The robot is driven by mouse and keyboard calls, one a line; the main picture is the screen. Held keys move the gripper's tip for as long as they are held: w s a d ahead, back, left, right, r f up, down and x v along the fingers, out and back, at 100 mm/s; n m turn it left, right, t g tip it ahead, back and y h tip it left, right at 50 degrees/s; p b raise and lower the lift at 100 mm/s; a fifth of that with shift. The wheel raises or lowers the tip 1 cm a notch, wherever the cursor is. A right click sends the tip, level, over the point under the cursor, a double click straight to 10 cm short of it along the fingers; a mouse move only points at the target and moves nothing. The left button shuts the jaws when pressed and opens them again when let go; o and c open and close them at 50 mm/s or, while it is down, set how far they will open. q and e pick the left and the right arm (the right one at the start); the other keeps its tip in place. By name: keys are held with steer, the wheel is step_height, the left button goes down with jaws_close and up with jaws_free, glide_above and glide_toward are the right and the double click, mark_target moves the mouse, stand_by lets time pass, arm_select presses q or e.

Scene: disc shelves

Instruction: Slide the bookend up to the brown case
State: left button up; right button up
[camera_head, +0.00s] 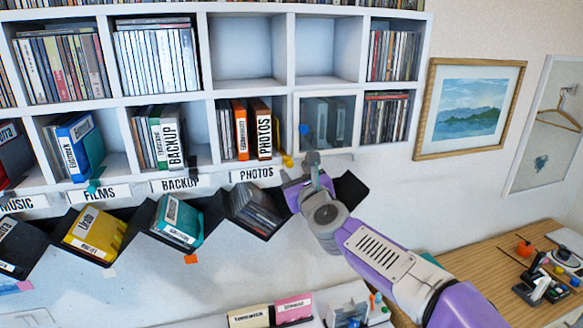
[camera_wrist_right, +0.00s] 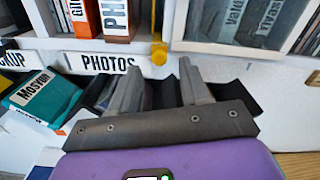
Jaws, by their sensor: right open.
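The brown case (camera_head: 264,130), labelled PHOTOS, stands upright in the PHOTOS compartment, just right of an orange case. It also shows at the top of the right wrist view (camera_wrist_right: 119,18). A small yellow piece (camera_head: 288,160), seemingly the bookend, is right of the brown case at the compartment's front edge. In the right wrist view the yellow piece (camera_wrist_right: 159,52) shows a small gap to the case. My right gripper (camera_head: 312,160) is open and empty, in front of and below the shelf edge. Its spread fingers (camera_wrist_right: 160,80) point toward the yellow piece. My left gripper is out of view.
A glass-fronted compartment (camera_head: 326,122) with a blue knob is right of the PHOTOS compartment. Black tilted bins (camera_head: 350,190) hang below the shelf, close to my right gripper. A framed picture (camera_head: 470,108) hangs at right. A wooden desk (camera_head: 480,255) holds small items.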

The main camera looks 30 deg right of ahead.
steer(key=shift+x, duration=1.3)
steer(key=shift+c, duration=0.4)
jaws_close()
steer(key=shift+a+p, duration=0.1)
steer(key=shift+p, duration=0.2)
